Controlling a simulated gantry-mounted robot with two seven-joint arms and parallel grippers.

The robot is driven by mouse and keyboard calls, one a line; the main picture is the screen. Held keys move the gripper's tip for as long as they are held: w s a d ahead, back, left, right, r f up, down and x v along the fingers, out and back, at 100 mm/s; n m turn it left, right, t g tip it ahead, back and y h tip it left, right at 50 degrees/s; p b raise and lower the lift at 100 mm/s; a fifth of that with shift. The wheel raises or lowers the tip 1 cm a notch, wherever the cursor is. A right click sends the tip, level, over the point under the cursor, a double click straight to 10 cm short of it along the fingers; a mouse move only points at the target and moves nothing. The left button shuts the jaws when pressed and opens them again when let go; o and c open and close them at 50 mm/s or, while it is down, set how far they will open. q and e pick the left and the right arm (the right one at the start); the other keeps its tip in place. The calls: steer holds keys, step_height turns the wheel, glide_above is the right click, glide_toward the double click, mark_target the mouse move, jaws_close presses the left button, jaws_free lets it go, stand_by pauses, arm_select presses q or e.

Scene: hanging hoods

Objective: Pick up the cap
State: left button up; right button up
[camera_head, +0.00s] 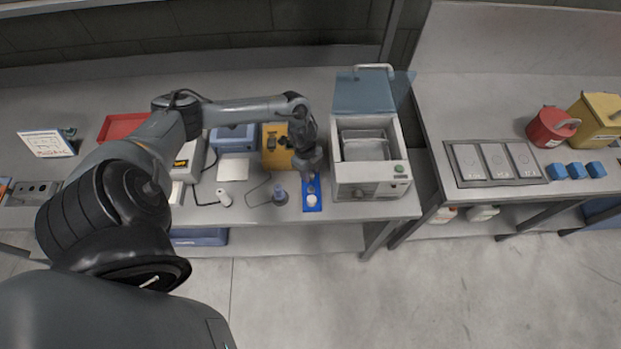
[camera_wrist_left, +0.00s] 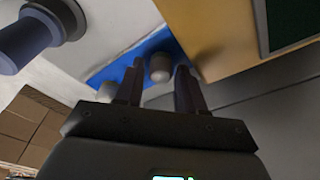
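A blue mat (camera_head: 307,203) lies near the table's front edge, with a white round piece (camera_head: 312,200) at its near end and a small grey piece (camera_head: 311,189) behind it. I cannot tell which is the cap. My left gripper (camera_head: 312,178) reaches down over the far part of the mat. In the left wrist view its fingers (camera_wrist_left: 158,88) are apart, and a grey round-topped piece (camera_wrist_left: 160,68) shows beyond the gap between them. A whitish piece (camera_wrist_left: 107,91) is partly hidden beside one finger. The blue mat (camera_wrist_left: 118,68) shows there too. My right gripper is out of view.
A white open-lidded bath (camera_head: 369,180) stands just right of the mat. A grey-blue upright piece (camera_head: 280,196) stands close on the left; a white bottle-like piece (camera_head: 224,197) lies farther left. A yellow box (camera_head: 272,157) is behind. A gap separates the right table.

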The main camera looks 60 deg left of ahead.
arm_select(q)
steer(key=shift+c, duration=0.4)
jaws_close()
steer(key=shift+r, duration=0.1)
